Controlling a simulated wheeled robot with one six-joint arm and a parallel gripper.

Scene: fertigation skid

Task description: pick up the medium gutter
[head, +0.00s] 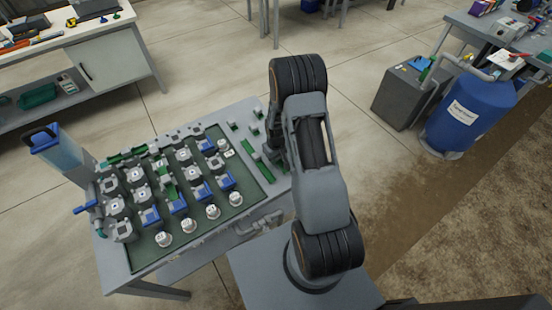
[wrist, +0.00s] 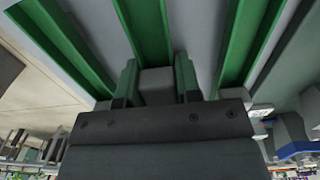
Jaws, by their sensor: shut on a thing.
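My gripper (wrist: 156,98) is at the bottom middle of the wrist view. Long green strips (head: 262,165) show beside the arm on the grey bench.
A dark green tray (head: 130,254) on the bench (head: 200,265) holds several grey and blue fittings and white-topped parts. A clear blue column (head: 60,152) stands at the bench's left corner. A blue barrel (head: 468,112) and grey box (head: 408,92) stand right. Floor lies between.

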